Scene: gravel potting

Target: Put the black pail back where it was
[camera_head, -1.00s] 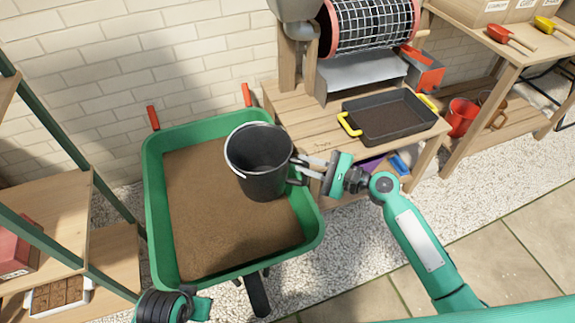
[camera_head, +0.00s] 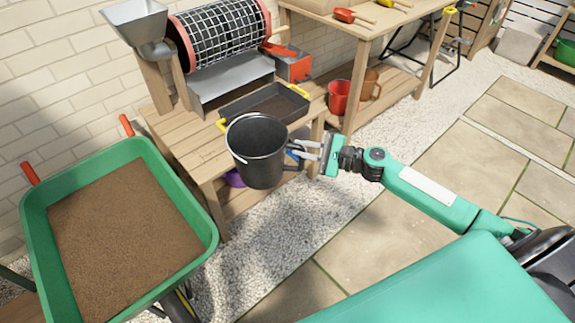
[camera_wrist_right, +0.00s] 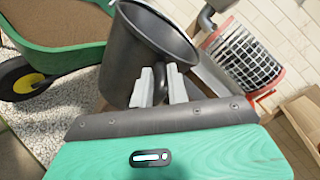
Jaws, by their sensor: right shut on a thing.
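The black pail (camera_head: 258,160) is upright and looks empty in the head view. My right gripper (camera_head: 304,152) is shut on the pail's handle at its right side and holds it up in front of the wooden workbench. In the right wrist view the pail (camera_wrist_right: 140,50) fills the upper middle, with the handle between the two pale fingers of the gripper (camera_wrist_right: 160,88). The pail hides part of the bench's front and of the black tray behind it. My left gripper is not in view.
The green wheelbarrow (camera_head: 208,222) full of brown soil stands at left. The workbench (camera_head: 200,150) bears a mesh drum sieve (camera_head: 222,35) and a black tray (camera_head: 292,98) with yellow handles. A red pail (camera_head: 339,97) sits on a lower shelf of the table at right. Paving at right is open.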

